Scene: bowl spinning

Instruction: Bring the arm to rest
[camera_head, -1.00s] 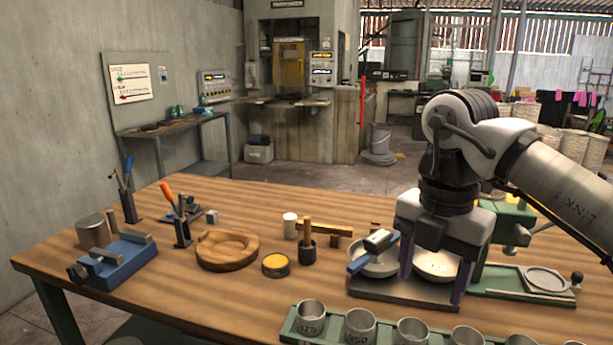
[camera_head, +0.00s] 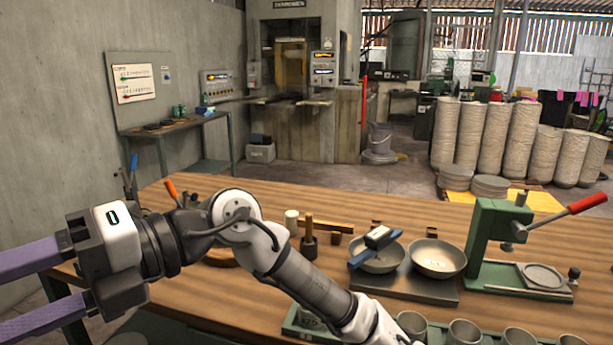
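My arm reaches across the front of the table from the lower right. It hides the blue fixture and most of the round wooden ring (camera_head: 222,258).
Two metal bowls stand on a dark plate; a blue-handled tool (camera_head: 375,247) lies across the left bowl (camera_head: 378,262), and the right bowl (camera_head: 438,258) is uncovered. A green lever press (camera_head: 492,235) stands at right. Metal cups (camera_head: 463,333) line the front edge.

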